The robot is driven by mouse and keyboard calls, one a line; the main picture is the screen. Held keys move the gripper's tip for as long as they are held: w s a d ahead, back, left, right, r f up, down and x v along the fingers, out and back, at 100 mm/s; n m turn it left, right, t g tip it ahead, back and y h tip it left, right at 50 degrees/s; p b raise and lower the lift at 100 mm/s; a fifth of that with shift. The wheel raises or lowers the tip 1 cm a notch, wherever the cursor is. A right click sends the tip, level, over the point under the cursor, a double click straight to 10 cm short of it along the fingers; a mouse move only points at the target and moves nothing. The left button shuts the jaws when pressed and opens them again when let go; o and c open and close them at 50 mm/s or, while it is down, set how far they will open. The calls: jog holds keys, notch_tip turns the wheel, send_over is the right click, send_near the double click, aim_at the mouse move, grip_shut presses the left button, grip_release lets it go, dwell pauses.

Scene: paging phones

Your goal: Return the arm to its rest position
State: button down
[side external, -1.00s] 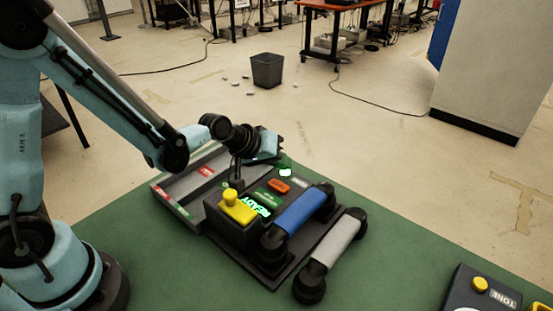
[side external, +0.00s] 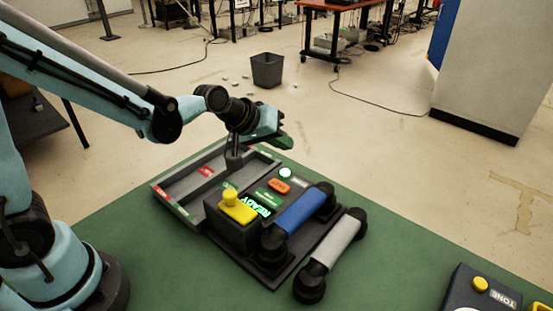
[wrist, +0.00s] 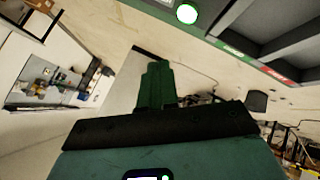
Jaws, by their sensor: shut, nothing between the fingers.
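My gripper (side external: 281,143) is shut and empty. It hangs in the air above the far side of the phone console, apart from it. In the wrist view its dark green fingers (wrist: 155,85) are together with nothing between them. The console (side external: 228,236) carries a yellow button (side external: 237,208), a lit green display reading READY (side external: 250,204), an orange button (side external: 279,186) and a round lit lamp (side external: 285,173). The lamp also shows in the wrist view (wrist: 187,14). A blue handset (side external: 300,211) lies on the console. A grey handset (side external: 333,244) lies beside it.
A grey compartment tray (side external: 178,207) with red and green labels adjoins the console. Another device marked TONE (side external: 480,284) stands at the lower right of the green table (side external: 400,262). A black bin (side external: 267,70) stands on the floor behind. The air around my gripper is clear.

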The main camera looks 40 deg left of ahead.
jog(key=shift+r, duration=0.4)
jog(key=s+a+r+m+g+y, duration=0.1)
jog(key=s+a+m, duration=0.1)
jog(key=s, duration=0.6)
jog(key=s+a+r+m+y, duration=0.1)
jog(key=s+a+r+m, duration=0.1)
jog(key=s, duration=0.6)
jog(key=a+m, duration=0.1)
jog(key=a, duration=0.1)
jog(key=shift+s+a+g+y, duration=0.2)
jog(key=shift+a+g+y, duration=0.2)
